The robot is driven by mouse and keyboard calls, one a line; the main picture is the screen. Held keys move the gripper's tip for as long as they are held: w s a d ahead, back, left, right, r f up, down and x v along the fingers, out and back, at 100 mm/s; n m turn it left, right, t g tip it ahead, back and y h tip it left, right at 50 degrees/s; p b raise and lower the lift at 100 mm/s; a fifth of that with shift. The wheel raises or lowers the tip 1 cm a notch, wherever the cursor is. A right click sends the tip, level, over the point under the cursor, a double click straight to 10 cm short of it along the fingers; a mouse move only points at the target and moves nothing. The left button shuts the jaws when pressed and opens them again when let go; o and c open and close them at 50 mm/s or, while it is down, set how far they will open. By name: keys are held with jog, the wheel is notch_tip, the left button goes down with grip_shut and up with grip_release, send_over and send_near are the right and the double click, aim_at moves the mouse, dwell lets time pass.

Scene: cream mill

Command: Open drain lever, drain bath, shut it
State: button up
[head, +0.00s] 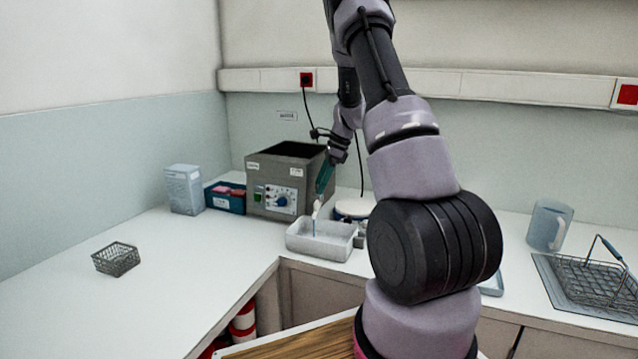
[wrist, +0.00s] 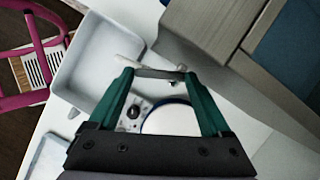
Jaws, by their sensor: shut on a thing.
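The grey bath (head: 275,185) stands at the back corner of the counter, with a blue knob and labels on its front. My gripper (head: 321,190) is at its right front. In the wrist view the green fingers (wrist: 158,74) are shut on a thin grey bar, which appears to be the drain lever (wrist: 160,72). A pale spout-like piece (head: 316,213) hangs below the fingers. A thin bluish streak, perhaps liquid, runs down from it into the white tray (head: 305,245). The tray also shows in the wrist view (wrist: 75,95). The bath's liquid level is hidden.
A white round-topped device (head: 352,208) stands close behind the tray. A blue box (head: 226,198) and a pale carton (head: 184,190) stand left of the bath. A small wire basket (head: 116,259) sits on the left counter. A jug (head: 549,225) and larger basket (head: 590,280) are at right.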

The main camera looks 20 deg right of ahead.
jog(key=shift+w+d+n+g, duration=0.15)
jog(key=shift+d+n+g, duration=0.25)
jog(key=shift+n, duration=0.85)
jog(key=shift+w+d+n+g, duration=0.1)
jog(key=shift+d+n+g, duration=0.15)
jog(key=shift+n+g, duration=0.65)
jog(key=shift+w+d+n+g, duration=0.15)
jog(key=shift+d+n, duration=0.15)
jog(key=shift+n, duration=1.25)
jog(key=o, duration=1.2)
jog(key=shift+c, duration=0.2)
